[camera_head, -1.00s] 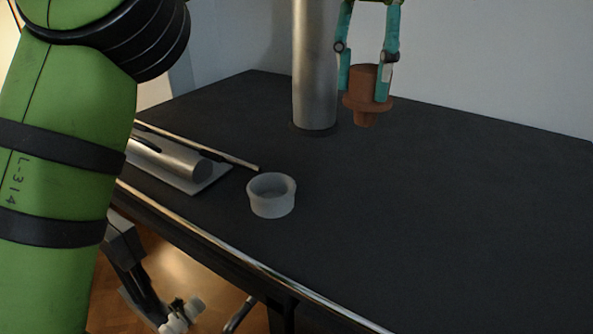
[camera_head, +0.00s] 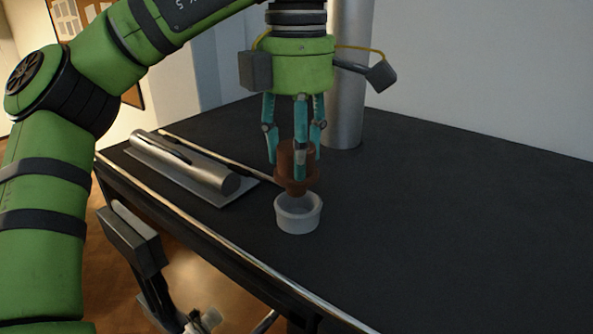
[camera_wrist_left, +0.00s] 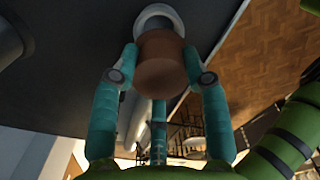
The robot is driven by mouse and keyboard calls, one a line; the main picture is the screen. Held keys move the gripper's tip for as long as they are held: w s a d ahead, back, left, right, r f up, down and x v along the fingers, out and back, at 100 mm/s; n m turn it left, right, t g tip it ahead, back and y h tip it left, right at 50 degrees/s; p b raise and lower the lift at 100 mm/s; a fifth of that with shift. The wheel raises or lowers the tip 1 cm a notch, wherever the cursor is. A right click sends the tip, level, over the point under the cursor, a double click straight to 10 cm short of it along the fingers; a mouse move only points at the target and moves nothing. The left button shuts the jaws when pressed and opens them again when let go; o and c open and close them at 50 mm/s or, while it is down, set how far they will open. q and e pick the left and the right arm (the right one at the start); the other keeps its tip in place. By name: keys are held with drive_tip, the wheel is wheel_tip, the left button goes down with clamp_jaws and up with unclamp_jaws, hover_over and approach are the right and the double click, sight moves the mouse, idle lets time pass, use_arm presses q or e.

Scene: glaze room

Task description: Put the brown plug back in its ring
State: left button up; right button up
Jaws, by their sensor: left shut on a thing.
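The brown plug (camera_head: 293,184) is upright with its narrow end down, and my left gripper (camera_head: 296,160) is shut on its upper part. The ring (camera_head: 298,219) is a pale grey-white cup-like piece standing on the dark table. The plug is just above the ring, with its lower end over the ring's back rim in the head view. In the left wrist view the plug (camera_wrist_left: 160,62) sits between the teal fingers (camera_wrist_left: 162,80), and it hides part of the ring (camera_wrist_left: 158,13) behind it. My right gripper is not in view.
A metal cylinder (camera_head: 195,165) lies on a flat plate left of the ring, with a thin rod (camera_head: 215,153) beside it. A thick metal post (camera_head: 345,105) stands behind my gripper. The dark table (camera_head: 450,210) is clear on the right.

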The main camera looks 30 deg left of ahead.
use_arm(q)
wheel_tip(320, 180, down, 3)
drive_tip(key=shift+w+d+f, duration=0.1)
drive_tip(key=shift+d+f, duration=0.05)
drive_tip(key=shift+w+f, duration=0.15)
drive_tip(key=shift+f, duration=0.1)
drive_tip(key=shift+s, duration=0.2)
drive_tip(key=shift+f, duration=0.2)
drive_tip(key=o, duration=1.3)
drive_tip(key=shift+w, duration=0.1)
